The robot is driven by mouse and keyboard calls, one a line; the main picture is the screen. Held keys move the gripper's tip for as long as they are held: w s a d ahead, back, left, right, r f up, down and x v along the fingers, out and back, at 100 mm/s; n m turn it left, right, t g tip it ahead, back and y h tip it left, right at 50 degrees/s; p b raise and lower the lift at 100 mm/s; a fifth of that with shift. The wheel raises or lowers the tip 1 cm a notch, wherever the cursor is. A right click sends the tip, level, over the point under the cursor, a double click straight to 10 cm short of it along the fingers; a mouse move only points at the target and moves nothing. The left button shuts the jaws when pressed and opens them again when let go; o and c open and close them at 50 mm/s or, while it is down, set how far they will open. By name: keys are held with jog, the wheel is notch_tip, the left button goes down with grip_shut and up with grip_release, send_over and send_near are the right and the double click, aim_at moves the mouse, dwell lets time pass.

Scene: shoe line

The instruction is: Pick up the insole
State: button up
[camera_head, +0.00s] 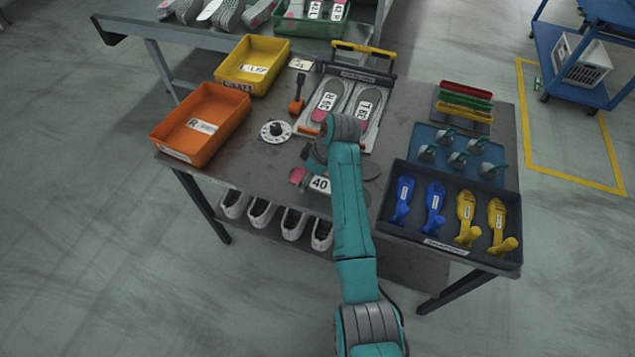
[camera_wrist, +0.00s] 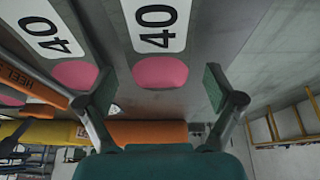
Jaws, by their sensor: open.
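A grey insole with a pink heel patch (camera_wrist: 160,74) and a white label "40" lies between the two fingers in the wrist view. In the head view an insole with label 40 (camera_head: 320,184) and a pink end lies on the table, partly covered by my arm. A second insole labelled 40 (camera_wrist: 48,38) lies to the left in the wrist view. My gripper (camera_wrist: 158,88) is open, with one finger on each side of the pink heel; I cannot tell whether they touch it. In the head view my gripper (camera_head: 314,156) is mostly hidden by my arm.
Beyond the gripper stands a press-like fixture with two labelled insoles (camera_head: 329,98). An orange bin (camera_head: 200,140) and a yellow bin (camera_head: 252,80) stand at left. A dark tray (camera_head: 450,178) with blue and yellow shoe forms is at right. A dial (camera_head: 276,131) sits nearby.

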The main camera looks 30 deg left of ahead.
jog(key=shift+f, duration=0.15)
jog(key=c, duration=1.1)
jog(key=shift+c, duration=0.2)
